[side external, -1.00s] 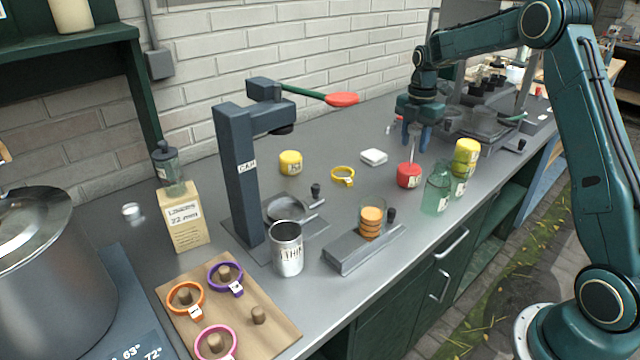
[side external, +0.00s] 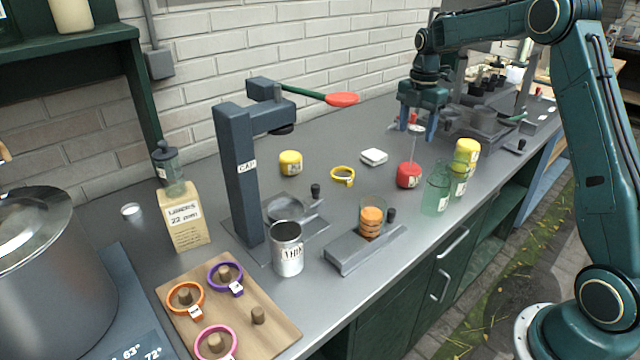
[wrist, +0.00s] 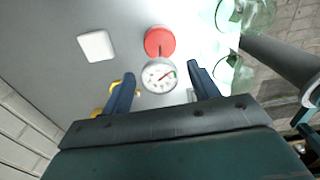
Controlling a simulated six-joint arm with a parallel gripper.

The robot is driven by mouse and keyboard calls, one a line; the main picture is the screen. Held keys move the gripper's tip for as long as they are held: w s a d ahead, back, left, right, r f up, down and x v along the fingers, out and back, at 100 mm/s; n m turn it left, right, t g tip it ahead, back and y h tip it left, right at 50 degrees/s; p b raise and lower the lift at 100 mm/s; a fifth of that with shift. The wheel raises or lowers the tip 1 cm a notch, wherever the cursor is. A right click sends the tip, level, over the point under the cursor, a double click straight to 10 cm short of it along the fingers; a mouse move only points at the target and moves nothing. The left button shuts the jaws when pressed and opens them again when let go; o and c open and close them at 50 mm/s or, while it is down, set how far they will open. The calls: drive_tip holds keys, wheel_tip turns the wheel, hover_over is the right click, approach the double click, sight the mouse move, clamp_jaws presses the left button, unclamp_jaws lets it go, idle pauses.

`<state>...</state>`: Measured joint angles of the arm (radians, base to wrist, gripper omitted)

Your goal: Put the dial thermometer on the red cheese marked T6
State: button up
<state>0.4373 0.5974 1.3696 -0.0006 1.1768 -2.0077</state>
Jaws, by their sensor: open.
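The red cheese (side external: 408,175) stands on the grey bench, left of the green glass jar; it also shows in the wrist view (wrist: 159,40). Its mark cannot be read. The dial thermometer (wrist: 159,76) shows its round white face in the wrist view. In the side view its dial (side external: 416,129) is above the cheese, with its thin stem running down to the cheese top. My gripper (side external: 417,137) is open above the cheese, its blue fingers apart on either side of the dial. In the wrist view the fingers (wrist: 160,78) show gaps to the dial.
The press marked CAP (side external: 240,170) stands farther left.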

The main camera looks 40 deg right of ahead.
wheel_tip(320, 180, up, 9)
drive_tip(key=shift+f, duration=0.2)
idle(0.5)
drive_tip(key=shift+s+a+r, duration=0.1)
drive_tip(key=shift+a+r, duration=0.1)
drive_tip(key=shift+a, duration=0.05)
drive_tip(key=s+a+r+m+t, duration=0.1)
drive_tip(key=s+a+r+m, duration=0.25)
drive_tip(key=s+a, duration=0.3)
drive_tip(key=s+a+r+m+t, duration=0.2)
drive_tip(key=s+a+r+m, duration=0.1)
drive_tip(key=s+a+m, duration=0.3)
drive_tip(key=s+a+f+m+t, duration=0.1)
drive_tip(key=s+a+f+m, duration=0.2)
drive_tip(key=s, duration=0.5)
drive_tip(key=s+a+f+m+t, duration=0.1)
drive_tip(key=s+a+f+m, duration=0.2)
drive_tip(key=s, duration=0.6)
drive_tip(key=a+m, duration=0.2)
drive_tip(key=a, duration=0.1)
drive_tip(key=shift+s+a+f+t, duration=0.15)
drive_tip(key=shift+s+a+t, duration=0.05)
drive_tip(key=shift+s+t, duration=0.1)
